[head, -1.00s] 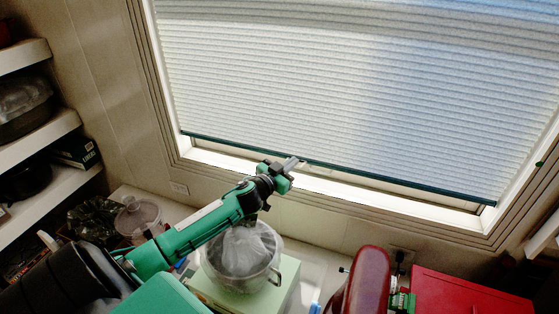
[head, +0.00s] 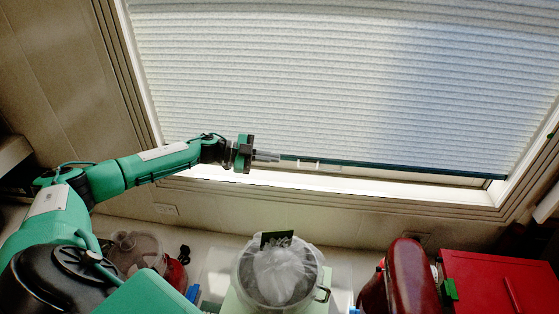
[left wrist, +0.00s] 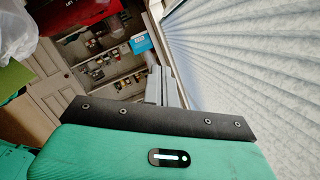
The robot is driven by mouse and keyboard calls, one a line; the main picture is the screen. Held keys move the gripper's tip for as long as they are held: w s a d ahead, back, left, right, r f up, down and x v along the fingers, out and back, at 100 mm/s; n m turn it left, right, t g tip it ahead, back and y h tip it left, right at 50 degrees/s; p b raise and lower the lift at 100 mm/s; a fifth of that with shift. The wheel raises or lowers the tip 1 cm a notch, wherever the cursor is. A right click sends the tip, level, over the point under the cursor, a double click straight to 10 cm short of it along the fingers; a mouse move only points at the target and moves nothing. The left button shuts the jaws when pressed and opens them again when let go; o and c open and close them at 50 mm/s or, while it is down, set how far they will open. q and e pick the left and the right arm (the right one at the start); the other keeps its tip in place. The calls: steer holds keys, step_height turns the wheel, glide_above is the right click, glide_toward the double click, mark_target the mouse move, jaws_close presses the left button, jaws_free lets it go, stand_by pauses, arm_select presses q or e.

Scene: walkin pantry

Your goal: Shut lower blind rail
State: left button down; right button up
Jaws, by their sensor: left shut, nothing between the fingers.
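The lower blind rail (head: 390,167) is a thin dark teal bar along the bottom of a pale pleated blind (head: 330,90) in the head view. A narrow bright gap shows between the rail and the window sill (head: 400,190). My left gripper (head: 268,156) is shut and empty, its fingertips by the left part of the rail. Whether they touch it I cannot tell. The rail left of the gripper is hidden behind my arm. In the left wrist view, the shut fingers (left wrist: 161,86) point away beside the blind (left wrist: 250,70), and the rail is not clear. My right gripper is not in view.
Below the window stand a pot with a clear plastic bag (head: 278,275), a clear jar (head: 135,252), a red rounded object (head: 408,280) and a red box (head: 495,280).

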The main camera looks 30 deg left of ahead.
arm_select(q)
glide_above(299, 167)
steer(key=s+d, duration=0.2)
steer(key=s, duration=0.1)
steer(key=f, duration=0.3)
steer(key=w+a+f, duration=0.1)
steer(key=f, duration=0.1)
steer(key=shift+w+a+f+b, duration=0.1)
steer(key=shift+w+a+b, duration=0.05)
steer(key=shift+w+b, duration=0.2)
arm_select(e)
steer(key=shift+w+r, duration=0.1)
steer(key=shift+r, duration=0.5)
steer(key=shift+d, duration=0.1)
arm_select(q)
steer(key=shift+f, duration=0.25)
step_height(299, 167, down, 10)
steer(key=b, duration=0.4)
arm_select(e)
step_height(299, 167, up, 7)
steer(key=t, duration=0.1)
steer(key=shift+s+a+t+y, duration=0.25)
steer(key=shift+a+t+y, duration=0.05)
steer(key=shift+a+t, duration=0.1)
arm_select(q)
steer(key=shift+s+r, duration=0.1)
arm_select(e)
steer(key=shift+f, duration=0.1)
